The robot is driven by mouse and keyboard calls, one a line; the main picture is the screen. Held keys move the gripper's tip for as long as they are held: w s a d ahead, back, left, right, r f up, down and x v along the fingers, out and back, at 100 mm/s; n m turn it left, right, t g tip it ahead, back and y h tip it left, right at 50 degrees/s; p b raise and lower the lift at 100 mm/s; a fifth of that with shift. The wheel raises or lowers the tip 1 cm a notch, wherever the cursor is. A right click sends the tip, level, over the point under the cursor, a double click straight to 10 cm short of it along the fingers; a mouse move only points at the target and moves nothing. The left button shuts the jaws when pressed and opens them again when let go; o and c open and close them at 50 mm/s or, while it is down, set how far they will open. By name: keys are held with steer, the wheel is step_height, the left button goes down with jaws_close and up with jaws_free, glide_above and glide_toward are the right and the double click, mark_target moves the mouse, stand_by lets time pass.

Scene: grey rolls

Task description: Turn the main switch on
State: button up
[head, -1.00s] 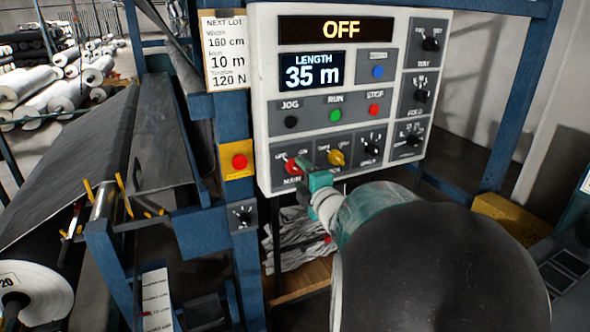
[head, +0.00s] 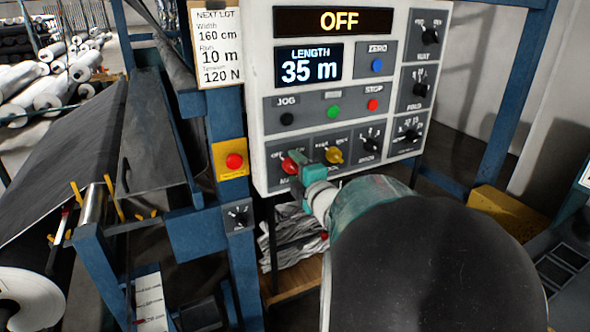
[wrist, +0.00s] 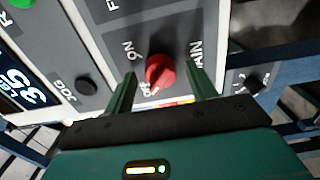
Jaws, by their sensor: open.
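The main switch is a red rotary knob (wrist: 159,72) on the grey control panel (head: 262,150), with OFF and ON marks beside it in the wrist view. Its pointer sits by the OFF mark. In the head view the red knob (head: 289,166) is at the panel's lower left, partly covered by my gripper. My gripper (wrist: 160,85) is open, with one green finger on each side of the knob; I cannot tell whether they touch it. The display (head: 335,21) at the top reads OFF.
A yellow knob (head: 333,155) is close to the right of the red one. Black, green and red buttons sit above. A red stop button (head: 234,161) on a yellow plate is left of the panel. A blue frame post (head: 238,255) stands below it.

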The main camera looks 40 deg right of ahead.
steer(key=shift+w+f, duration=0.1)
steer(key=shift+w, duration=0.05)
steer(key=shift+c, duration=0.4)
steer(key=c, duration=0.9)
steer(key=shift+m, duration=0.3)
steer(key=m, duration=0.4)
steer(key=shift+a, duration=0.1)
steer(key=m, duration=0.4)
steer(key=shift+m, duration=0.3)
steer(key=m, duration=0.4)
steer(key=shift+m, duration=2.4)
